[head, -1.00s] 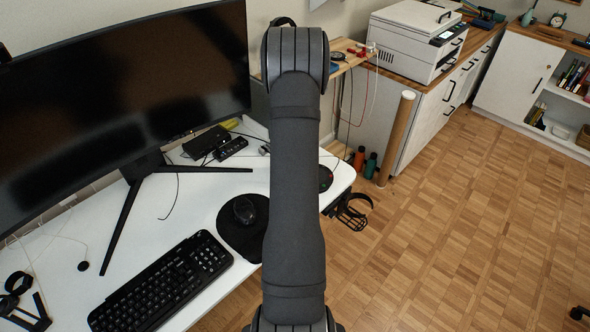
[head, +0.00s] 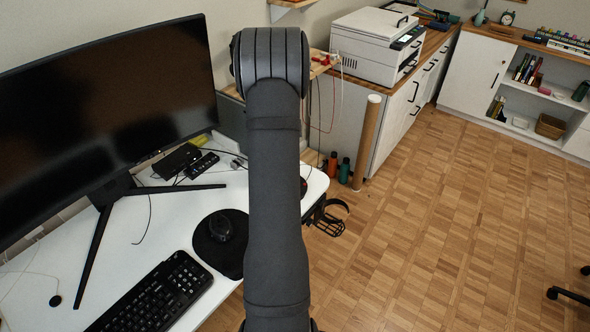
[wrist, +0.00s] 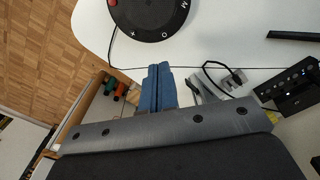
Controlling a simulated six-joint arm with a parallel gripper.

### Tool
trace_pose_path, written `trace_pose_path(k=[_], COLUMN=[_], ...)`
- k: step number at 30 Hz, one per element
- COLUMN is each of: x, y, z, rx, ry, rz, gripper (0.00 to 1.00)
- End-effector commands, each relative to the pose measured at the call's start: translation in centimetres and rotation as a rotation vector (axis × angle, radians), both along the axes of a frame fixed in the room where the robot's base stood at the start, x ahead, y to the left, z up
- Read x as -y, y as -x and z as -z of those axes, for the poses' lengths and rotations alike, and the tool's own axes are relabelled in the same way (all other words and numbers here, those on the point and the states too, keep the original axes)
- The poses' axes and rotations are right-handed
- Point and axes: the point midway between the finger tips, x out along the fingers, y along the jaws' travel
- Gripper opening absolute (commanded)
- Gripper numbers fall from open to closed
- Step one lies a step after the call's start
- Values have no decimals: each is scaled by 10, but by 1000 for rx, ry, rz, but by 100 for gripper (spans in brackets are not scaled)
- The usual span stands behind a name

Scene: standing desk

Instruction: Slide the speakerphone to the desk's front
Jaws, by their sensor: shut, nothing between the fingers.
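The speakerphone (wrist: 150,14) is a round black disc with white letters and a red mark. It lies on the white desk (wrist: 225,40) at the top of the wrist view, partly cut off by the frame. In the head view only a dark sliver of it (head: 303,187) shows beside my arm, near the desk's rounded far-right corner. My gripper (wrist: 159,68) has blue fingers, shut and empty. In the wrist view its tips appear just below the speakerphone, with a gap between them in the picture. In the head view my arm hides the gripper.
A thin cable runs by the speakerphone.

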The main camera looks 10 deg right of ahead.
Motion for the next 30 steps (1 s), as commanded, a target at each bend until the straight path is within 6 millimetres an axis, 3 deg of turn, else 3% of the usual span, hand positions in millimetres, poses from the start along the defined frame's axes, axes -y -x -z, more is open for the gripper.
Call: trace_pose_path(k=[6,12,20,30], x=[50,74,79,78], y=[-25,-34,-35,-35], z=[0,-1,17,89], rx=[1,0,-3,-4], ry=[0,0,1,1], rz=[491,741,790,788], gripper=[0,0,0,0])
